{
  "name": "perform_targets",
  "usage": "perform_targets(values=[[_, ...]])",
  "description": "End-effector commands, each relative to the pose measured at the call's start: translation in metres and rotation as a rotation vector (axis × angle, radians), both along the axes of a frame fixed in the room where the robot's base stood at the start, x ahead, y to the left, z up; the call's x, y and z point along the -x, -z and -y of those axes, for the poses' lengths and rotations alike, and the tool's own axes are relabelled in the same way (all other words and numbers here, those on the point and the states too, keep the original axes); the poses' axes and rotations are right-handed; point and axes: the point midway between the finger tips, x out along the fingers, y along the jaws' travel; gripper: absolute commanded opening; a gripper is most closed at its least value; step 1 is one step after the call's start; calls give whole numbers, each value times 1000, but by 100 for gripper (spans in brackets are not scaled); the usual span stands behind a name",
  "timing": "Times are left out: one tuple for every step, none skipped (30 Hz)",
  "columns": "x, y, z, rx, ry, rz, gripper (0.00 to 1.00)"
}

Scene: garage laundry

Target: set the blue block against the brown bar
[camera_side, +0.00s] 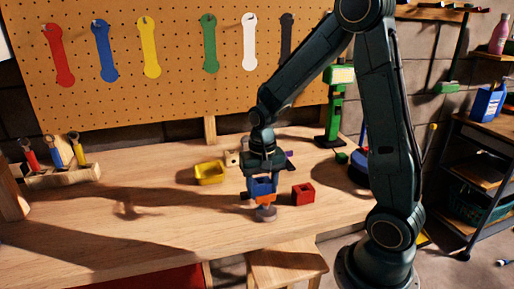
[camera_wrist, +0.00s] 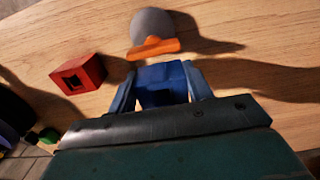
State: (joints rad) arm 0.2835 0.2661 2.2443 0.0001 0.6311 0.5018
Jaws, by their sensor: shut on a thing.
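My gripper (camera_side: 262,180) is shut on the blue block (camera_side: 263,187), low over the front part of the workbench. In the wrist view the blue block (camera_wrist: 162,80) sits between the two fingers of my gripper (camera_wrist: 161,88). An orange-brown bar (camera_wrist: 154,48) lies just beyond the block's far edge, slightly tilted; it also shows in the side view (camera_side: 264,199). Whether block and bar touch, I cannot tell. A grey rounded thing (camera_wrist: 152,24) is right behind the bar. The block's underside is hidden.
A red block with a square hole (camera_side: 303,194) stands close to the right of my gripper. The left of the workbench (camera_side: 130,220) is largely clear. The bench's front edge is close.

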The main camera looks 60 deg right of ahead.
Motion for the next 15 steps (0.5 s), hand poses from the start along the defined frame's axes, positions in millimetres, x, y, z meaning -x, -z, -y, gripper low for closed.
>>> perform_targets(values=[[0,3,0,0,0,-1,28],[0,4,0,0,0,-1,28],[1,6,0,-1,0,-2,28],[1,8,0,-1,0,-2,28],[0,10,0,-1,0,-2,28],[0,11,0,0,0,-1,28],[0,13,0,0,0,-1,28],[0,14,0,-1,0,-1,28],[0,16,0,0,0,-1,28],[0,18,0,-1,0,-2,28],[0,19,0,-1,0,-2,28],[0,21,0,0,0,-1,28],[0,22,0,-1,0,-1,28],[0,23,0,-1,0,-1,28],[0,24,0,-1,0,-1,28]])
